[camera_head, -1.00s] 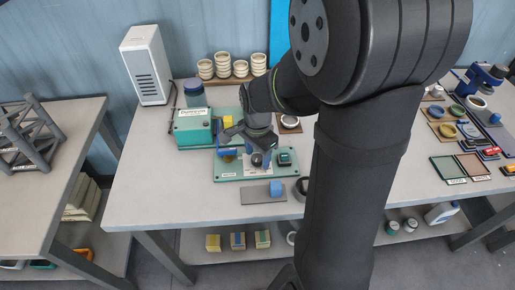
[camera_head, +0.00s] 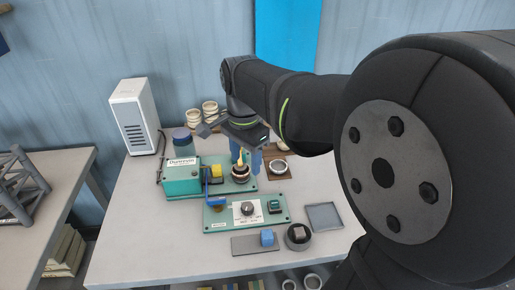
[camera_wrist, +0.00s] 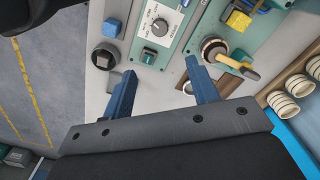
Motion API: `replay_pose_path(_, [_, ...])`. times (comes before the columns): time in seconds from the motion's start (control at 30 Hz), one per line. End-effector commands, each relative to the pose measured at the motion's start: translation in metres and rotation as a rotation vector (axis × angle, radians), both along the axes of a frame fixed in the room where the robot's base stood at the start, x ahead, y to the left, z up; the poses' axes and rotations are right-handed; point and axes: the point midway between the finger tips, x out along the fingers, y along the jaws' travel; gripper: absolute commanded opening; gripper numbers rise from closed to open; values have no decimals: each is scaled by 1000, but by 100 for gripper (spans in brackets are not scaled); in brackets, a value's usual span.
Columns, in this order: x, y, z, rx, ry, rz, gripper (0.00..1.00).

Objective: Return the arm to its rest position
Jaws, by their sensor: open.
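My gripper (camera_head: 246,156) is at the end of my arm, which reaches in from the right in the head view. Its blue fingers point down above the back part of the bench, near a round cup-like piece (camera_head: 240,172) on a green base. In the wrist view my gripper (camera_wrist: 160,70) has its two fingers wide apart with nothing between them. The green dryer box (camera_head: 181,178) stands to its left. The green control panel (camera_head: 275,218) with a black dial (camera_head: 247,209) lies in front of it, also seen in the wrist view (camera_wrist: 180,20).
A white tower unit (camera_head: 135,117) and a dark jar (camera_head: 183,141) stand at the back left. Stacked cream rings (camera_head: 210,115) are by the wall.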

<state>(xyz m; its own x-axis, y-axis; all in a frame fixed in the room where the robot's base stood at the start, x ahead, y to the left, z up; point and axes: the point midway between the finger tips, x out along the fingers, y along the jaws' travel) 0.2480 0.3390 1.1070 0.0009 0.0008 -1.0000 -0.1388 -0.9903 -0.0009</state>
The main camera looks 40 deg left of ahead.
Motion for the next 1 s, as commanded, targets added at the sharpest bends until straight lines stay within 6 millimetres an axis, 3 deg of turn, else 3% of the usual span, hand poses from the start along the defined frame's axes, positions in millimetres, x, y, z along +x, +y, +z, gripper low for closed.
replay_pose_path(0.67, [0, 0, -1, -1, 1, 0, 54])
replay_pose_path(0.83, [0, 0, -20, -4, 3, 0, 54])
replay_pose_path(1.0, [0, 0, -53, -5, 4, 0, 54])
